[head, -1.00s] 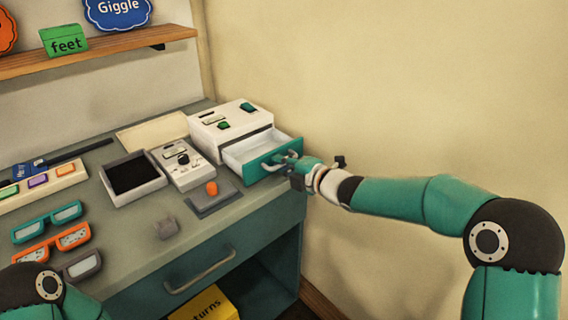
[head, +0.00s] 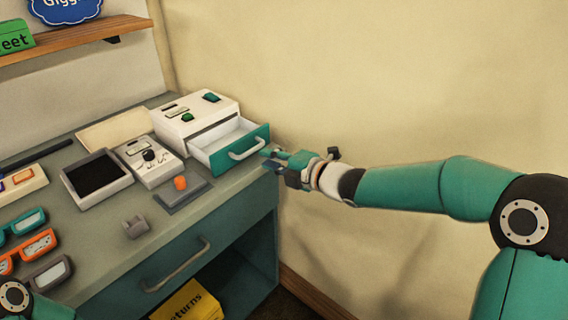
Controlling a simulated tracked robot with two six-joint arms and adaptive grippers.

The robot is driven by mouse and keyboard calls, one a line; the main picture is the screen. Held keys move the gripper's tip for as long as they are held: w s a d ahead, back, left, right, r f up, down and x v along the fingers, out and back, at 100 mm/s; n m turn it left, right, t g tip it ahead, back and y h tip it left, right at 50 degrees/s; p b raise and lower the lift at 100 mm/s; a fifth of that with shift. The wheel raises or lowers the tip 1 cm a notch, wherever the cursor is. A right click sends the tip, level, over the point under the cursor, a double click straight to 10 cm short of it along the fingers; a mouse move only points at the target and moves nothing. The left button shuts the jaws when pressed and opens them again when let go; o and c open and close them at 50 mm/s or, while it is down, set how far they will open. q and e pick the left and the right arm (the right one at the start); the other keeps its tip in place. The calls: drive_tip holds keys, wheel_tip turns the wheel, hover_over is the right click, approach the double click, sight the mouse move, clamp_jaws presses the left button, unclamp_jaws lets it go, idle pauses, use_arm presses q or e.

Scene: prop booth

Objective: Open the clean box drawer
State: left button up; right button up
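The clean box (head: 197,107) is a white unit with green switches on top, at the back right of the counter. Its drawer (head: 232,147) is pulled out, with a teal front, a pale handle (head: 247,149) and an empty-looking white inside. My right gripper (head: 268,159) is just right of the handle and apart from it. Its fingers look parted, with nothing between them. Part of my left arm shows at the bottom left, but its gripper is out of view.
A grey device with an orange knob (head: 180,183) and a white control panel (head: 151,161) stand left of the drawer. A black-lined tray (head: 98,178) and glasses (head: 36,250) lie further left. The wall is close behind my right arm.

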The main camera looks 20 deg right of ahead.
drive_tip(key=shift+v, duration=2.15)
